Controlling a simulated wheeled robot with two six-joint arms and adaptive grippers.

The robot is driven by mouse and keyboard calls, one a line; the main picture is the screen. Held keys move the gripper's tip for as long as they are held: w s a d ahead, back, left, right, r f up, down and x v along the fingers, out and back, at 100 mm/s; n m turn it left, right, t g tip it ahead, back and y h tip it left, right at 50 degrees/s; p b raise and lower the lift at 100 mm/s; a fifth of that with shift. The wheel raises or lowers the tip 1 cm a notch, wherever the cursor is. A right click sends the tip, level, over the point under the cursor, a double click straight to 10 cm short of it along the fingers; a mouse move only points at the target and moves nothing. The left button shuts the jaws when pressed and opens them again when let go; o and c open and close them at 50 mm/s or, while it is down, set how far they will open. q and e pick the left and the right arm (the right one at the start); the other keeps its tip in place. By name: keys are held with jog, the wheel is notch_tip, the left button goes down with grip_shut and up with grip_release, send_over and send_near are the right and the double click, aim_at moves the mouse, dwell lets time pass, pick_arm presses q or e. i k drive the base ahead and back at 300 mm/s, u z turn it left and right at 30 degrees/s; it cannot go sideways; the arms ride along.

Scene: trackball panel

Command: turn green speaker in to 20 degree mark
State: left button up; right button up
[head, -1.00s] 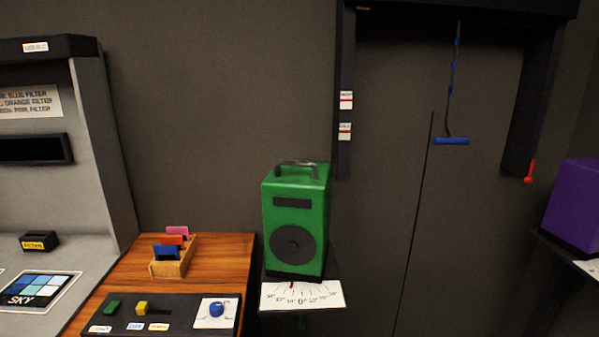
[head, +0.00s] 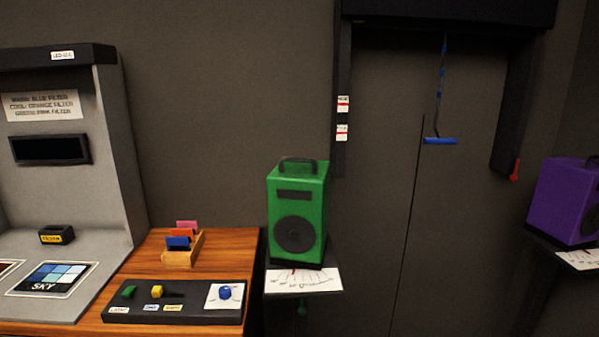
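The green speaker (head: 298,212) stands upright on a small dark stand right of the wooden table. It has a black handle on top and a round dark cone on its front. A white degree scale card (head: 304,281) lies in front of its base, with a red mark near the card's upper edge; its numbers are too blurred to read. Neither of my grippers shows in the head view.
A wooden table (head: 215,250) holds a filter rack (head: 183,257) and a black control panel (head: 140,315) with a blue ball. A purple speaker (head: 566,200) stands at the right. A blue pull handle (head: 440,141) hangs before the dark backdrop between them.

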aim_at(298, 188)
jog(key=u, duration=0.15)
jog(key=i, duration=0.9)
jog(key=z, duration=0.5)
